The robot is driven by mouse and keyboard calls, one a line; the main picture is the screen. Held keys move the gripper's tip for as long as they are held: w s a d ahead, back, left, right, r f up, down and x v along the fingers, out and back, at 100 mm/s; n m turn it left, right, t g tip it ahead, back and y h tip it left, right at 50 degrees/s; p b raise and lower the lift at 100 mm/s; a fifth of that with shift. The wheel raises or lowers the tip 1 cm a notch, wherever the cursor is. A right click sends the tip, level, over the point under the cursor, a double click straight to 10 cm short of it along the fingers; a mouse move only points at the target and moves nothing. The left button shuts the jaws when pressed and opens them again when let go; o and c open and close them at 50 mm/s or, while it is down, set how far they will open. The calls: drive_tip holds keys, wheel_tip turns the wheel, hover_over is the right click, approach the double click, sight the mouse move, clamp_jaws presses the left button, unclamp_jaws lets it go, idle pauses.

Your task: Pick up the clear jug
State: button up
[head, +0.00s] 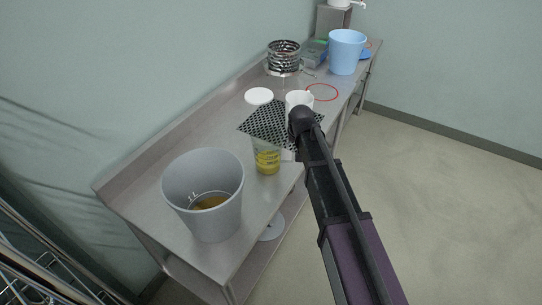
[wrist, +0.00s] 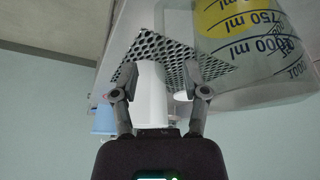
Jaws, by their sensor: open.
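The clear jug (head: 267,158) stands upright on the steel bench in the head view, with yellow in its lower part. In the wrist view the clear jug (wrist: 255,40) is large at the top right, with black ml markings and a yellow patch. My gripper (wrist: 162,93) is open, its two fingers apart, and the jug is outside them, up and to the right in that view. A white cup (wrist: 150,98) shows between the fingers; I cannot tell how far beyond them it is. In the head view my arm hides the fingers.
A perforated dark sheet (head: 270,124) lies beside the jug. A grey bucket (head: 222,222) stands at the near end of the bench (head: 140,200). A white lid (head: 259,96), metal coil (head: 284,57), red ring (head: 322,92) and blue bucket (head: 346,52) are farther back. A wall runs along the left.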

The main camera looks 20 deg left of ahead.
sight(294, 146)
drive_tip(key=shift+b+x, duration=1.75)
drive_tip(key=shift+x, duration=0.45)
clamp_jaws()
